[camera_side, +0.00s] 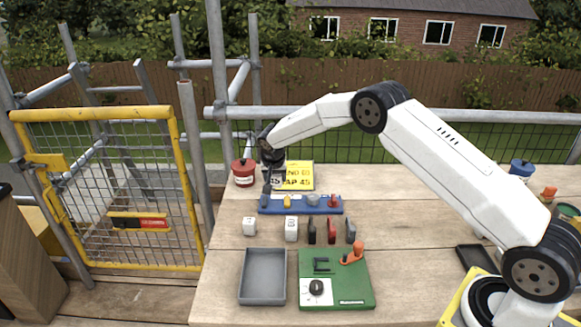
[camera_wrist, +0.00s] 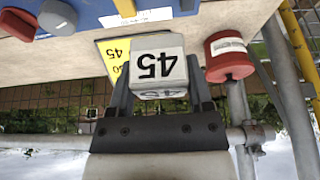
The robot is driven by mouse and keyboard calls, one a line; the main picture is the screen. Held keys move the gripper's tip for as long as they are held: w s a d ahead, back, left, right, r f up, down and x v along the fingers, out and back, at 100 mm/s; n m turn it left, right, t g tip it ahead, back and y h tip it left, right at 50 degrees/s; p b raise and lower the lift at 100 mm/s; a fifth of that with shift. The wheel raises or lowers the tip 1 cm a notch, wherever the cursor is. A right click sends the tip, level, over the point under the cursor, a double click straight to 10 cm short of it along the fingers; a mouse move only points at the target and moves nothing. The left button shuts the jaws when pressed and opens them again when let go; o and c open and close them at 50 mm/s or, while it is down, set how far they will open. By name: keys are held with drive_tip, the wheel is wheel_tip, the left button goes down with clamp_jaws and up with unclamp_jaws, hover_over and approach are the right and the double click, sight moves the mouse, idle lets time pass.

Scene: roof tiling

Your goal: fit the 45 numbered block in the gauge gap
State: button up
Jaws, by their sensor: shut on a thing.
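My gripper (camera_side: 270,178) is shut on a white block (camera_wrist: 158,62) with a black 45 on its faces. In the wrist view the block sits between both fingers, and its number appears upside down. In the side view my gripper holds it near the table's back edge, in front of the left part of a yellow sign (camera_side: 300,172) reading in part "AP 45". A green board (camera_side: 345,292) at the front carries a dark bracket-like shape (camera_side: 322,265), a white plate with a black knob (camera_side: 316,288), and an orange handle (camera_side: 353,252). I cannot tell which part is the gauge gap.
A blue rack (camera_side: 322,209) with several small pieces lies just in front of my gripper. A red pot (camera_side: 243,173) stands close on the left. Two white blocks (camera_side: 249,226) (camera_side: 291,228) and several dark or red pieces (camera_side: 331,230) stand mid-table. A grey tray (camera_side: 263,296) appears empty.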

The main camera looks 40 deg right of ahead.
sight(276, 201)
drive_tip(key=shift+f, duration=3)
drive_tip(key=shift+f, duration=0.35)
drive_tip(key=shift+s+f, duration=0.15)
drive_tip(key=shift+f, duration=0.25)
idle(0.3)
drive_tip(key=o, duration=1.3)
drive_tip(key=shift+c, duration=0.2)
drive_tip(key=shift+r, duration=3.65)
